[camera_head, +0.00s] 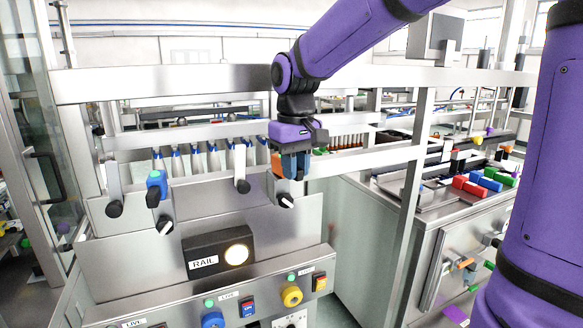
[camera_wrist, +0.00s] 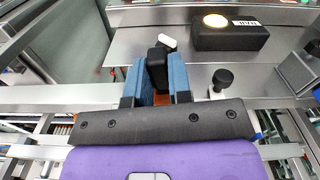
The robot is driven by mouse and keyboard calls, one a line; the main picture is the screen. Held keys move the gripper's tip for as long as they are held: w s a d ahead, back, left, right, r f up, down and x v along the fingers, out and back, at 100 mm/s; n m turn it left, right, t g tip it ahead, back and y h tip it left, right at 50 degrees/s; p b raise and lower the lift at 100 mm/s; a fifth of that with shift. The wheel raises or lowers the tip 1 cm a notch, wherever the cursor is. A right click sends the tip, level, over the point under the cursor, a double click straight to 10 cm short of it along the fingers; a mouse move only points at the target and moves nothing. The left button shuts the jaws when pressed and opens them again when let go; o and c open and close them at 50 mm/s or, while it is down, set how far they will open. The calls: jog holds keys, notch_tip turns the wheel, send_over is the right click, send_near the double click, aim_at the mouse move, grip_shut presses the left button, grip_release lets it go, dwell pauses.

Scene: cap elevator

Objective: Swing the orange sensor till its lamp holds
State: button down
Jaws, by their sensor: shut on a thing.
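My gripper (camera_head: 291,172) is at the rail of the steel machine, above a small black knob with a white tip. I cannot see a lamp on the sensor itself. A black box labelled RAIL (camera_head: 205,262) has a round lamp (camera_head: 237,254) lit warm white. The lit lamp (camera_wrist: 215,20) also shows in the wrist view.
A blue sensor (camera_head: 155,188) with a green top hangs at the left on the same machine. A black-ended bracket (camera_head: 242,185) stands between it and my gripper. A steel post (camera_head: 408,200) rises to the right. Buttons line the front panel (camera_head: 225,303).

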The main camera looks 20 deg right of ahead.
jog(key=c, duration=1)
grip_release()
jog(key=shift+c, duration=0.2)
jog(key=shift+r, duration=0.1)
notch_tip(320, 180, up, 11)
jog(key=shift+f, duration=0.2)
jog(key=s+d+f+t, duration=0.1)
jog(key=s+f, duration=0.2)
jog(key=s, duration=0.4)
jog(key=s+d+f+m+t, duration=0.1)
jog(key=s+d+f+t, duration=0.1)
jog(key=s, duration=0.4)
jog(key=s+d+f+t, duration=0.2)
jog(key=s+f, duration=0.2)
jog(key=s, duration=0.3)
jog(key=shift+s+f+m, duration=0.2)
jog(key=shift+s+m, duration=0.1)
jog(key=shift+s, duration=0.05)
